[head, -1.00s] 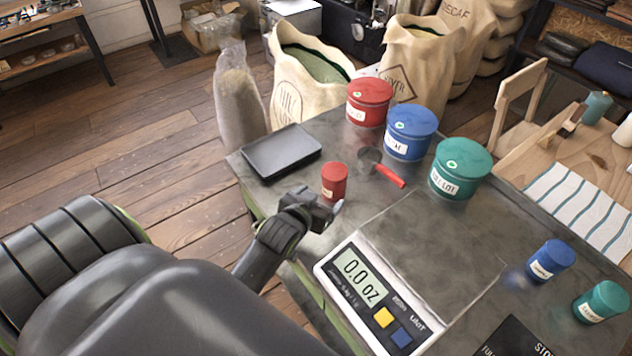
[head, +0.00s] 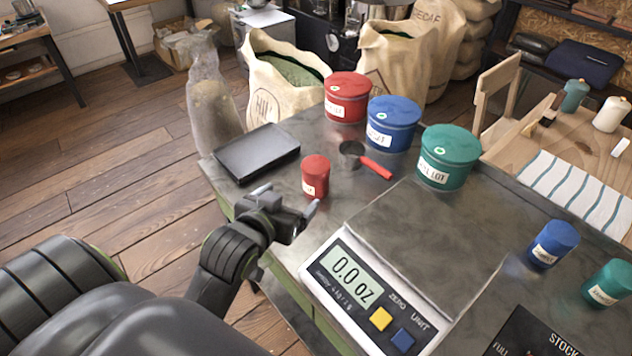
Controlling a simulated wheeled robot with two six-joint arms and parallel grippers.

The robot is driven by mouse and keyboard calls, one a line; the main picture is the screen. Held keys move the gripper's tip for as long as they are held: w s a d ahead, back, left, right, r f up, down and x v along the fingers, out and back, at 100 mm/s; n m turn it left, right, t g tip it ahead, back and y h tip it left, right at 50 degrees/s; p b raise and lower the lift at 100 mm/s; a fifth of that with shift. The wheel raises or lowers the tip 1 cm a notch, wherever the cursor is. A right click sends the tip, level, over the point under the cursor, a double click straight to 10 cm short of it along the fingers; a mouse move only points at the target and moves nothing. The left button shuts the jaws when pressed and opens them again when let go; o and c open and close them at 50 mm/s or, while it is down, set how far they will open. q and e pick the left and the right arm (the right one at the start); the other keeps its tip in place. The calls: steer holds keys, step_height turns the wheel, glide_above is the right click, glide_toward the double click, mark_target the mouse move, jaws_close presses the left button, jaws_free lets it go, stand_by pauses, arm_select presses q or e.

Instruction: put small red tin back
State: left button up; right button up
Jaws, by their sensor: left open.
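The small red tin (head: 315,177) stands upright on the dark bench top, between the black tray and the scale. My left gripper (head: 288,198) is open and empty, just in front and to the left of the tin. Its two pale fingertips are spread and point toward the tin; I see no clear contact. A large red tin (head: 347,97) stands at the back of the bench, beside a large blue tin (head: 393,124) and a large green tin (head: 448,157). My right gripper is not in view.
A black tray (head: 257,153) lies left of the small red tin. A scoop with a red handle (head: 376,168) lies to its right. The scale (head: 355,290) reads 0.0 oz. A small blue tin (head: 553,243) and small green tin (head: 608,283) stand at the right.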

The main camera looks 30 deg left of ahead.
mark_target(312, 177)
arm_select(q)
steer(key=p+x, duration=0.1)
steer(key=x, duration=0.9)
steer(key=shift+w+a+f, duration=0.1)
steer(key=shift+w+f, duration=0.05)
steer(key=shift+w, duration=0.2)
steer(key=shift+f+p+x, duration=0.2)
steer(key=shift+p+x, duration=0.25)
steer(key=shift+x, duration=2.35)
steer(key=shift+s+a, duration=0.1)
steer(key=shift+a, duration=0.1)
steer(key=c, duration=1.3)
step_height(312, 177, up, 10)
steer(key=shift+r, duration=0.1)
steer(key=shift+m+h, duration=0.8)
steer(key=s+d+r, duration=0.1)
steer(key=d+r, duration=0.2)
steer(key=r, duration=0.1)
steer(key=s+d+r, duration=0.2)
steer(key=d+r, duration=0.2)
steer(key=r, duration=0.1)
steer(key=s+d+r, duration=0.2)
steer(key=d+r, duration=0.2)
steer(key=shift+s+r, duration=0.15)
steer(key=shift+r, duration=0.25)
